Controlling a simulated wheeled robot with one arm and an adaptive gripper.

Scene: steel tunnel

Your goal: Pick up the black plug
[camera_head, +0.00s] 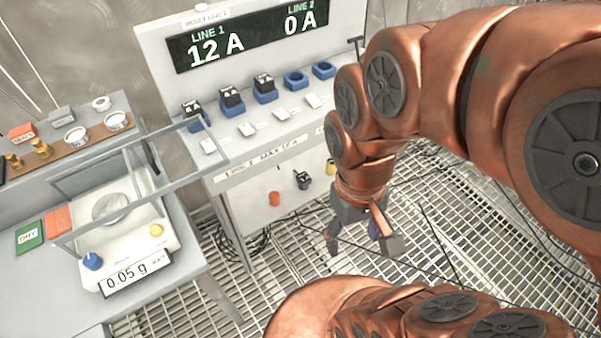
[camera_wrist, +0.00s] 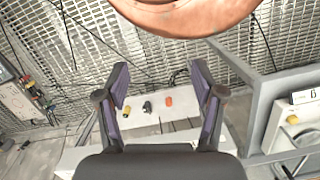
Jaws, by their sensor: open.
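A black plug (camera_head: 303,179) is on the lower front of the grey panel, between a red plug (camera_head: 274,198) and a yellow plug (camera_head: 331,167). In the wrist view the black plug (camera_wrist: 148,107) shows between the spread fingers, with the yellow plug (camera_wrist: 126,111) to its left and the red plug (camera_wrist: 169,101) to its right. My gripper (camera_head: 360,240) is open and empty, to the lower right of the black plug in the head view, apart from it. Both fingers also show in the wrist view (camera_wrist: 160,84).
Several blue sockets (camera_head: 295,78) line the panel, some holding black blocks (camera_head: 231,96). A grey bench (camera_head: 180,292) at left carries a scale (camera_head: 125,232) with a clear shield. A grey frame (camera_wrist: 265,110) stands right in the wrist view. Black cables lie on the grating (camera_head: 420,215).

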